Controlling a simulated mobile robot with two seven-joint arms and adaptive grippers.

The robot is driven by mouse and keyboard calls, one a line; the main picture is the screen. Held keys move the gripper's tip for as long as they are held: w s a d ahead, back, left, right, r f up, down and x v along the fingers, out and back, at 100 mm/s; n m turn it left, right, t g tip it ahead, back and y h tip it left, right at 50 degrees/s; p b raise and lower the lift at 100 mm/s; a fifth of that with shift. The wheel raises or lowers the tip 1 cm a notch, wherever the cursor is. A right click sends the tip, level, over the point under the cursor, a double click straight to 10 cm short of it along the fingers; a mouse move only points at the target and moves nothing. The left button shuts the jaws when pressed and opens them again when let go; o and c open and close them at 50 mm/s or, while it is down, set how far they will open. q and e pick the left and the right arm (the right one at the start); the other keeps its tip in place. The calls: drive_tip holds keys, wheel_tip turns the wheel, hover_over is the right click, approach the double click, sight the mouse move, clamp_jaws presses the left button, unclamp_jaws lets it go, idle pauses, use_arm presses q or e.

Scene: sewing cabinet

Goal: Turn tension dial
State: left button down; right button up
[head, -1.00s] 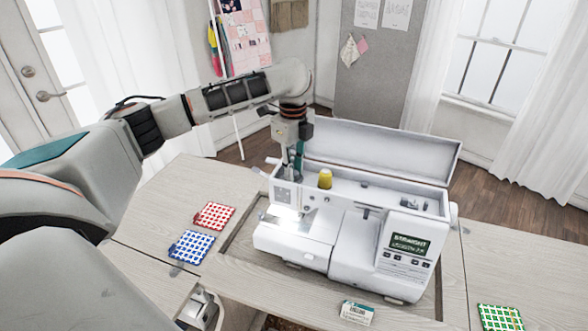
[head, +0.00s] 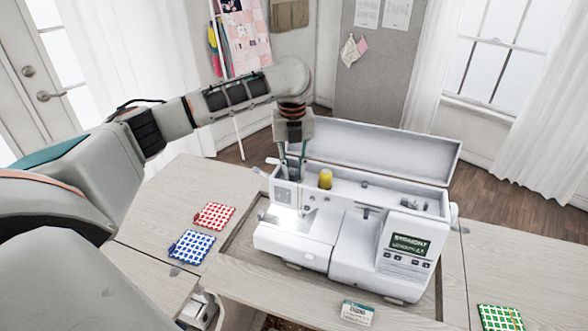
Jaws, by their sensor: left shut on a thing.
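The white sewing machine (head: 345,230) sits in the recess of the wooden cabinet table, its top lid open at the back. My left gripper (head: 291,178) points down at the top of the machine's left end. Its fingers are shut on the tension dial, which the fingers hide, so its setting cannot be read. A yellow thread spool (head: 325,179) stands on the machine just right of the fingers. My right gripper is not in view.
A red checked cloth (head: 214,216) and a blue checked cloth (head: 191,246) lie left of the machine. A small labelled box (head: 357,313) lies in front, and a green checked cloth (head: 500,318) at front right. The raised lid (head: 385,158) stands close behind the gripper.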

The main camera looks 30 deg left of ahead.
sight(293, 172)
use_arm(q)
drive_tip(key=shift+r, duration=0.1)
idle(0.5)
drive_tip(key=c, duration=2.1)
unclamp_jaws()
drive_tip(key=shift+c, duration=0.2)
wheel_tip(293, 172, up, 12)
drive_tip(key=shift+a, duration=0.15)
drive_tip(key=shift+s, duration=0.1)
